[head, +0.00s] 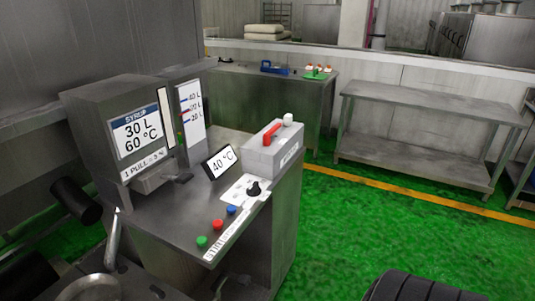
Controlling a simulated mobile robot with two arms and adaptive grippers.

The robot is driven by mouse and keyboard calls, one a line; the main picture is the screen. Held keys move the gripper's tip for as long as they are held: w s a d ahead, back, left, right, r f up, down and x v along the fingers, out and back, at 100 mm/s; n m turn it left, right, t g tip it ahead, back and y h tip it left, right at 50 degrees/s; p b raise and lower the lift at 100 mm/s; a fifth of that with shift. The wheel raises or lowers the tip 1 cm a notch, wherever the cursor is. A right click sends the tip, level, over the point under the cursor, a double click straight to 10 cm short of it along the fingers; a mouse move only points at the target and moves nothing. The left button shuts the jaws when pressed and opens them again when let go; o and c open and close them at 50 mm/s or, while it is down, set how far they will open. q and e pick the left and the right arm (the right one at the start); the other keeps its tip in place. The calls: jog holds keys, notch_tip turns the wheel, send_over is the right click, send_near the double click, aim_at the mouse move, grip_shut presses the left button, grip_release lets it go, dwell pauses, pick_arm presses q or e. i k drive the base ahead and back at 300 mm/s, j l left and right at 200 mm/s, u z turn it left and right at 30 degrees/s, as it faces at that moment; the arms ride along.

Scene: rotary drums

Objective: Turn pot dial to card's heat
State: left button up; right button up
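A black dial (253,188) sits on a white scale plate on the steel console; its pointer and scale marks are too small to read. A tilted black-edged plate (220,161) beside it reads "40 °C". A white card (135,131) on the grey housing at left reads "SYRUP 30 L 60 °C". A smaller label (144,165) below it reads "1 PULL = 5", with its end hard to read. No gripper fingers show in the head view.
Green, red and blue buttons (217,223) line the console's front. A grey box (273,150) with a red handle (271,132) stands behind the dial. A level gauge (191,112) stands beside the housing. A steel table (425,105) is at right; green floor is clear before it.

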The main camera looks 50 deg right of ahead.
aim_at(254, 189)
jog(key=z, duration=1.45)
jog(key=i+l+u, duration=0.15)
jog(key=u, duration=0.15)
